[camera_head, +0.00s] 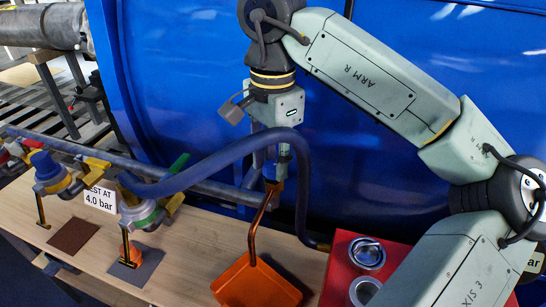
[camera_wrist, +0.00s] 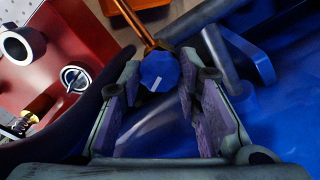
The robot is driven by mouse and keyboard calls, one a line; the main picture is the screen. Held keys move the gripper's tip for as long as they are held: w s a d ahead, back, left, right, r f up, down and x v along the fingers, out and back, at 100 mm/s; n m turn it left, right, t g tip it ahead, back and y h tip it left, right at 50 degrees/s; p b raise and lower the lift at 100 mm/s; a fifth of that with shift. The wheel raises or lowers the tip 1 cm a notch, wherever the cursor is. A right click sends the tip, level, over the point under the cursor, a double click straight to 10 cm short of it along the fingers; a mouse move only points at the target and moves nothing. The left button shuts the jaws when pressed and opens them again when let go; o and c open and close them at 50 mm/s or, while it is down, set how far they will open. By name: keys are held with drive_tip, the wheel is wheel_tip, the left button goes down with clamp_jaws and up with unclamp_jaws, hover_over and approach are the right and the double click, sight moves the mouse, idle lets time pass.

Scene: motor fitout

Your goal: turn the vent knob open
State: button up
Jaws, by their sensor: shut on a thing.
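The vent knob is a round blue knob with a white line on its face (camera_wrist: 158,76), seen between the fingertips of my gripper in the wrist view. The white line is tilted, leaning up to the right. My gripper (camera_wrist: 161,80) is shut on the knob, with a purple-padded finger on either side of it. In the head view my gripper (camera_head: 274,166) points down in front of the blue tank, and the blue hose partly hides it. A brass-coloured pipe (camera_head: 259,222) runs down from just below the gripper.
A thick blue hose (camera_head: 215,160) arches across my wrist area. An orange tray (camera_head: 255,287) sits below the pipe. A red block (camera_head: 340,270) with metal cups stands to the right. Valves and a "4.0 bar" sign (camera_head: 101,197) are at left. The blue tank (camera_head: 190,70) rises behind.

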sight(273, 165)
drive_tip(key=o, duration=1.1)
drive_tip(key=shift+o, duration=0.2)
wheel_tip(273, 165, up, 12)
